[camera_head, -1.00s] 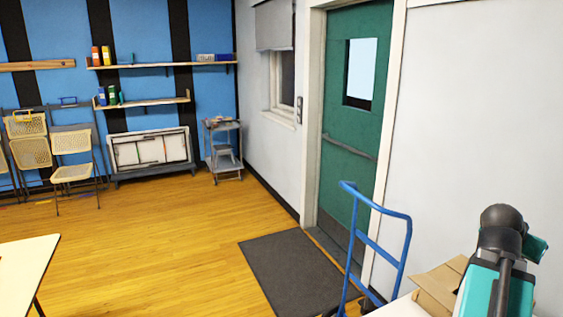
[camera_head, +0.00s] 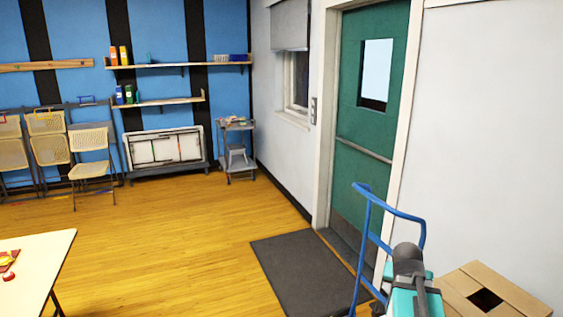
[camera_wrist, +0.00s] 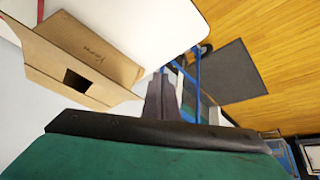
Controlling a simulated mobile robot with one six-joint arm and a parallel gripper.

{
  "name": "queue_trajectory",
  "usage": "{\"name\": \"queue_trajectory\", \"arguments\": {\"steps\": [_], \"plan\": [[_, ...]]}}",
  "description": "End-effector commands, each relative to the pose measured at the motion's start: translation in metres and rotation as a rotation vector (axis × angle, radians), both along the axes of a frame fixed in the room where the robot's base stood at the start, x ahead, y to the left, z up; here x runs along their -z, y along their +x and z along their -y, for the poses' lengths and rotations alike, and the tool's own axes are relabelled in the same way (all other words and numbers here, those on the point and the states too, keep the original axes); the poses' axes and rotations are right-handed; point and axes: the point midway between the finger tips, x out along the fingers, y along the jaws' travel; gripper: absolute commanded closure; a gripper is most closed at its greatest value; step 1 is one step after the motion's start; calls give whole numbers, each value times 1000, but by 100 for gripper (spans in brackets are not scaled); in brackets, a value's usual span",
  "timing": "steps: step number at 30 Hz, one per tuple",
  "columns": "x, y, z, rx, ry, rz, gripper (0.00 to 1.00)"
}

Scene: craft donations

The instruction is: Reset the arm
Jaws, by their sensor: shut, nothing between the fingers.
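My gripper (camera_wrist: 163,97) shows in the wrist view as two dark grey fingers close together. It is shut and empty. It points past a white table top (camera_wrist: 165,30), with a cardboard box to its left. In the head view, my teal and black arm shows at the bottom right, beside the box; the gripper's fingers cannot be made out there.
The cardboard box (camera_head: 515,296) has a dark opening and also shows in the wrist view (camera_wrist: 110,62). A blue hand truck (camera_head: 363,240) stands by the green door (camera_head: 371,130). A dark mat (camera_head: 300,275) lies before it. A table (camera_head: 45,258) is at left. The middle floor is clear.

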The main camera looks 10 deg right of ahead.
Motion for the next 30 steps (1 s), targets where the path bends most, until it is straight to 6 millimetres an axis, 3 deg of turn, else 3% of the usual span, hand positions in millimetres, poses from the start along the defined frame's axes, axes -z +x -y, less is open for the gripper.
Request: {"name": "queue_trajectory", "arguments": {"steps": [1,9,18,24,30], "plan": [[16,6,-20,-40,18,-25,100],[90,20,-119,-239,104,-141,100],[166,7,-227,-453,191,-278,100],[204,-11,-282,-566,234,-353,100],[230,-29,-319,-646,263,-408,100]]}}
